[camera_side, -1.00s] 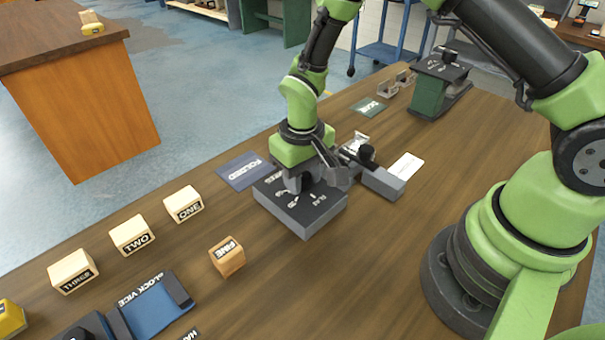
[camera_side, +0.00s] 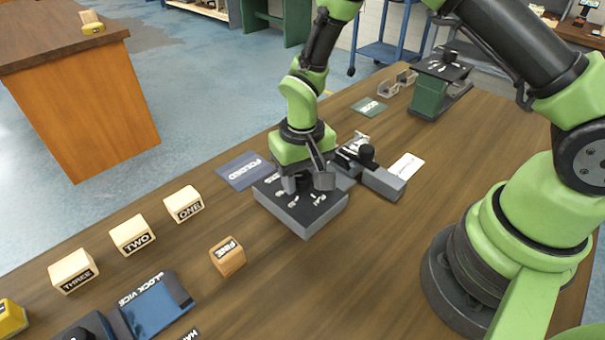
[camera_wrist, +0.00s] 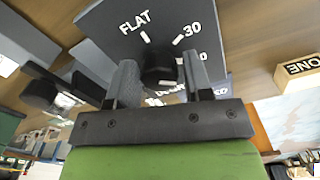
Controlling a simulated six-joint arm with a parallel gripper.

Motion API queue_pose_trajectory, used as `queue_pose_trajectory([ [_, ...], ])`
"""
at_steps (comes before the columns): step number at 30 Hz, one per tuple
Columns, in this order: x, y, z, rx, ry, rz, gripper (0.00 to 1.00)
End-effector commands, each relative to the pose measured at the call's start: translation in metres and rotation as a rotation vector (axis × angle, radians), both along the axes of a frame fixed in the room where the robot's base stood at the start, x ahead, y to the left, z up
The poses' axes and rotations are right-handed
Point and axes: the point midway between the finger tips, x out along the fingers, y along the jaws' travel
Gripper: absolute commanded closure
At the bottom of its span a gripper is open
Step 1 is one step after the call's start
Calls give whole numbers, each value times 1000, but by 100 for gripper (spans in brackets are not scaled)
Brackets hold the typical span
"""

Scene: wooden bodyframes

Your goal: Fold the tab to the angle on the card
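A dark dial block (camera_side: 318,222) with a grey body stands mid-table. In the wrist view its top (camera_wrist: 115,22) reads FLAT, 30 and further marks partly hidden by a finger. A black knob (camera_wrist: 158,66) stands on it. My gripper (camera_side: 306,184) points down there, one finger on each side of the knob; whether both fingers touch it is unclear. Right behind is a grey folding fixture (camera_side: 383,184) with a black knob (camera_side: 366,153) and a pale metal piece; the tab's angle cannot be made out. A white card (camera_side: 407,166) lies beside it, its writing unreadable.
A blue FOLDED mat (camera_side: 240,172) lies left of the dial block. Blocks ONE (camera_side: 183,204), TWO (camera_side: 132,235), THREE (camera_side: 72,271) and an orange block (camera_side: 228,257) stand front left, near a blue vice (camera_side: 155,305). A green stand (camera_side: 437,88) is at the back. The front middle is clear.

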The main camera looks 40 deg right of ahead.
Motion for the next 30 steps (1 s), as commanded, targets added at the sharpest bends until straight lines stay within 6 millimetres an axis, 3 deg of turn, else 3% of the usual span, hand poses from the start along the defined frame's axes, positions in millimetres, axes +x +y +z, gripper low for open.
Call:
queue_pose_trajectory([
  [13,0,0,9,0,0,0,40],
  [24,0,0,78,1,-3,-1,40],
  [30,0,0,97,0,1,-1,40],
])
